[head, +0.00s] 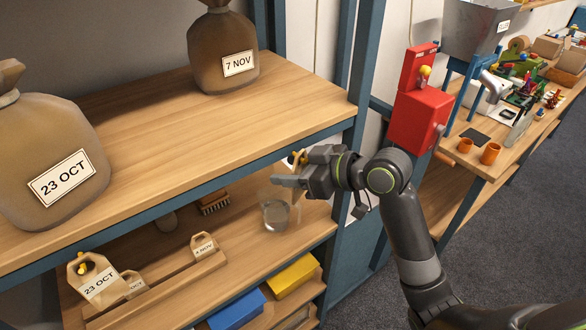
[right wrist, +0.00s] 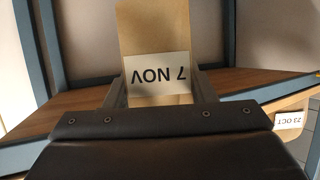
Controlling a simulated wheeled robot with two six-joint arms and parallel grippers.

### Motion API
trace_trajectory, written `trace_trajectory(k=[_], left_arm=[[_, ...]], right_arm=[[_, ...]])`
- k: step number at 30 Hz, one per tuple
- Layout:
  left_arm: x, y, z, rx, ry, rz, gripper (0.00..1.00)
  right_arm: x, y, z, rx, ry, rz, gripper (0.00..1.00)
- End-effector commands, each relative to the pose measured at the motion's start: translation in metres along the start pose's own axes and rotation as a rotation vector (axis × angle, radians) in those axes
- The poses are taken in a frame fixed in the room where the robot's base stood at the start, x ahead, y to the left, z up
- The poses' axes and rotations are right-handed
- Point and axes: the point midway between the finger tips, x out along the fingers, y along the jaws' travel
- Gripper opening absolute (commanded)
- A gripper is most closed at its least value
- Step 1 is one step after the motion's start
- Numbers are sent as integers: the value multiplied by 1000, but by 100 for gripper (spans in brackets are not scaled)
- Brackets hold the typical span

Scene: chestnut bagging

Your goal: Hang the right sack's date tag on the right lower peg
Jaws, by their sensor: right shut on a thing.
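The right sack (head: 222,55), brown with a 7 NOV label, stands on the upper shelf in the head view. My right gripper (head: 284,178) is below that shelf's right front corner, shut on a tan date tag. The tag (right wrist: 153,30) fills the upper middle of the right wrist view, its 7 NOV label upside down. In the head view the gripper largely hides the tag. My left gripper is not in view.
The left sack (head: 45,160) reads 23 OCT. A 23 OCT tag (head: 97,282) hangs at a yellow peg at lower left. A clear jar (head: 277,216), a brush (head: 214,203) and blue and yellow bins are on the lower shelves. A blue post (head: 357,130) stands close by my gripper.

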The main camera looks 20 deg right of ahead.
Motion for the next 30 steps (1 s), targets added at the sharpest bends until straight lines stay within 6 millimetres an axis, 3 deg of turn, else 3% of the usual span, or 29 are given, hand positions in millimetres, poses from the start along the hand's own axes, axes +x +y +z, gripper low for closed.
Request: trace_trajectory(k=[14,15,20,26,30], left_arm=[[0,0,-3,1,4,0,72],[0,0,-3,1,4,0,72],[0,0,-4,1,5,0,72],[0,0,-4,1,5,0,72],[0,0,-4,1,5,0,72]], right_arm=[[0,0,0,0,0,0,34],[0,0,0,0,0,0,53],[0,0,0,0,0,0,74],[0,0,0,0,0,0,76],[0,0,0,0,0,0,93]])
